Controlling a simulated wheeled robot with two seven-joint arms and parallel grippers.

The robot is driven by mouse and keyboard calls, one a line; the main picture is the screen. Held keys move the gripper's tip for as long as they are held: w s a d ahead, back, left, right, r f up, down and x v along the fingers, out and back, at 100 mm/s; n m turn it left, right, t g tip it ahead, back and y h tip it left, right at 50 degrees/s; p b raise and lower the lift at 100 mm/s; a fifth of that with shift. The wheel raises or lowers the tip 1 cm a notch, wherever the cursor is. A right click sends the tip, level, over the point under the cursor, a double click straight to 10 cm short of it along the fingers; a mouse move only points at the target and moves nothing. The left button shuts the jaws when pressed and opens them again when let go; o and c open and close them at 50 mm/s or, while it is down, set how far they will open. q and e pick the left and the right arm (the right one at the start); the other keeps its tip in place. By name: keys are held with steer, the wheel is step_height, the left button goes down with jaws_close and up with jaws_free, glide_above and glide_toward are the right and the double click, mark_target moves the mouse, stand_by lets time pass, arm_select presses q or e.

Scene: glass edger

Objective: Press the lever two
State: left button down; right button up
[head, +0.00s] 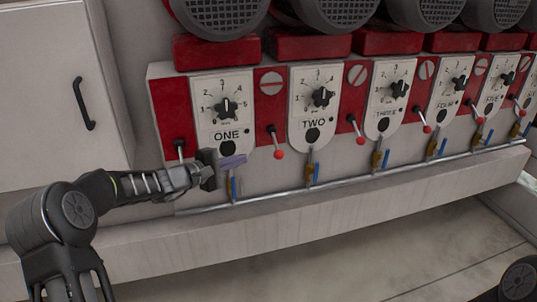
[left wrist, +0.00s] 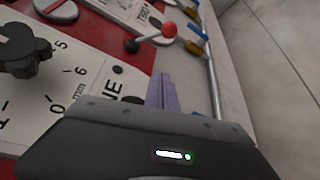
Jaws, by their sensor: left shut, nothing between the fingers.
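A row of labelled dial panels runs along the machine. The panel marked TWO (head: 313,122) has a red strip with a metal lever (head: 274,138) on its left, between it and the panel marked ONE (head: 226,136). This lever hangs down and ends in a red ball; it also shows in the left wrist view (left wrist: 169,30), ahead of my fingers. My left gripper (head: 234,161) is shut and empty, its purple fingers in front of the lower part of panel ONE. They also show in the left wrist view (left wrist: 162,92), apart from the red ball.
Another lever (head: 180,148) stands left of panel ONE, its lower end hidden by my arm. A further lever (head: 353,124) stands right of panel TWO. Brass valves with blue handles (head: 310,174) sit on a pipe (head: 345,182) below. A white cabinet (head: 45,100) is at left.

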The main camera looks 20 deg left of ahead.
mark_target(263, 152)
arm_select(q)
steer(key=shift+d, duration=0.1)
steer(key=p+x, duration=0.2)
steer(key=x, duration=0.8)
steer(key=shift+p, duration=0.35)
steer(key=shift+s+d+r+p, duration=0.2)
steer(key=shift+s+d+r, duration=0.15)
steer(key=shift+s+d, duration=0.3)
steer(key=shift+s+d+r+p, duration=0.2)
steer(key=shift+s+d+r, duration=0.15)
steer(key=shift+s+d, duration=0.35)
steer(key=shift+s+a, duration=0.1)
steer(key=shift+a, duration=0.05)
steer(key=shift+s+r+n+p, duration=0.15)
steer(key=shift+n+p, duration=0.15)
steer(key=shift+p, duration=0.25)
